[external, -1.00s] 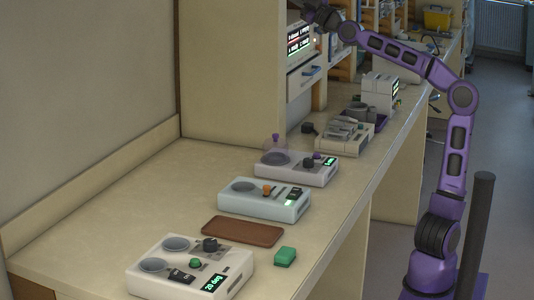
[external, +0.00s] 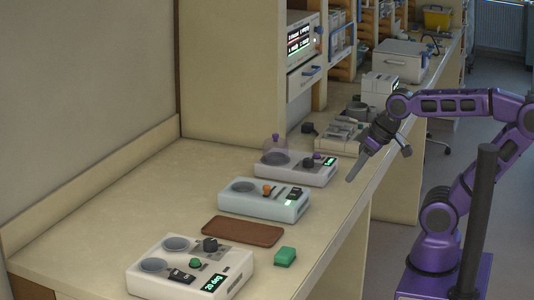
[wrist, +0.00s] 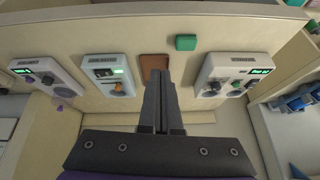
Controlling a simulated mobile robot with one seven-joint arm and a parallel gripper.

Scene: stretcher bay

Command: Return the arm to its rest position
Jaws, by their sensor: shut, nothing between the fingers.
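My purple arm (external: 465,105) is bent, with its forearm reaching left from the elbow at the right edge of the external view. My gripper (external: 352,177) hangs at the end of it, pointing down and to the left over the front edge of the counter. Its fingers are together and empty. In the wrist view my gripper (wrist: 160,80) shows as two dark fingers closed side by side, with the counter beyond them.
On the counter (external: 120,195) stand a near device (external: 235,262), a middle device (external: 235,205) and a far device (external: 325,178). A brown mat (external: 240,231) and a green block (external: 285,256) lie between. A dark post (external: 480,210) rises beside my base.

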